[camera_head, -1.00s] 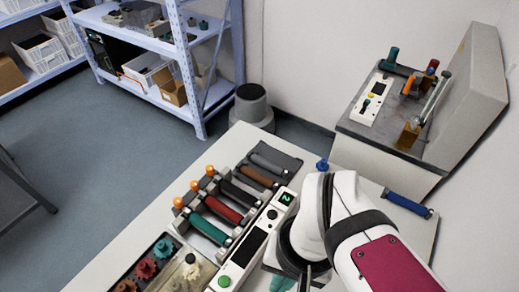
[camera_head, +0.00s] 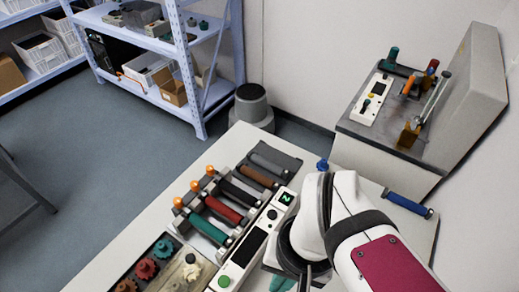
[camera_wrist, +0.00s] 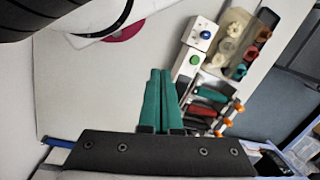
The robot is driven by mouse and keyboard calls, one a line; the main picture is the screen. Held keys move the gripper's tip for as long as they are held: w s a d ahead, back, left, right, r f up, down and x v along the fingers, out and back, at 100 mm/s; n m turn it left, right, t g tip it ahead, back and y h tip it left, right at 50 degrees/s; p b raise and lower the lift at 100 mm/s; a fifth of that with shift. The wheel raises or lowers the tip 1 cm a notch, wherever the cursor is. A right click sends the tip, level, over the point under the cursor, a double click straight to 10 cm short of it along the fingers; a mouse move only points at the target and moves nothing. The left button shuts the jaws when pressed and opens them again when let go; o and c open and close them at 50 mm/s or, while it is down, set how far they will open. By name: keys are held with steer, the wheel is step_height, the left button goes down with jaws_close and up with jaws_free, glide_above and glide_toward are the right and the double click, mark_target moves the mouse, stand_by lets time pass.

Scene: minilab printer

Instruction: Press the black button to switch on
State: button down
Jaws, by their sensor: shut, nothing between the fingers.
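A white control panel (camera_head: 233,266) lies along the table. It carries a black round button (camera_head: 271,214), a dark screen (camera_head: 256,243), a green button (camera_head: 224,281) and a small lit green display (camera_head: 286,198). In the wrist view the panel's green button (camera_wrist: 194,60) shows, while my fingers hide its far end; the black button cannot be made out there. My gripper (camera_wrist: 160,71) has teal fingers, shut and empty. In the head view the fingers are mostly hidden by my arm, right of the panel. I cannot tell their height above it.
Rollers in red, green and dark colours (camera_head: 222,209) lie left of the panel. A tray of gears (camera_head: 147,268) is at front left. A blue-handled roller (camera_head: 408,205) lies at right. A white box with a blue button (camera_wrist: 204,34) adjoins the panel.

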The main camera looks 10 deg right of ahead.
steer(key=m+t+y, duration=0.5)
steer(key=m+y, duration=0.1)
steer(key=m, duration=0.4)
glide_above(277, 215)
step_height(277, 215, down, 5)
steer(key=shift+w, duration=0.1)
steer(key=shift+f, duration=4.4)
steer(key=shift+f, duration=0.4)
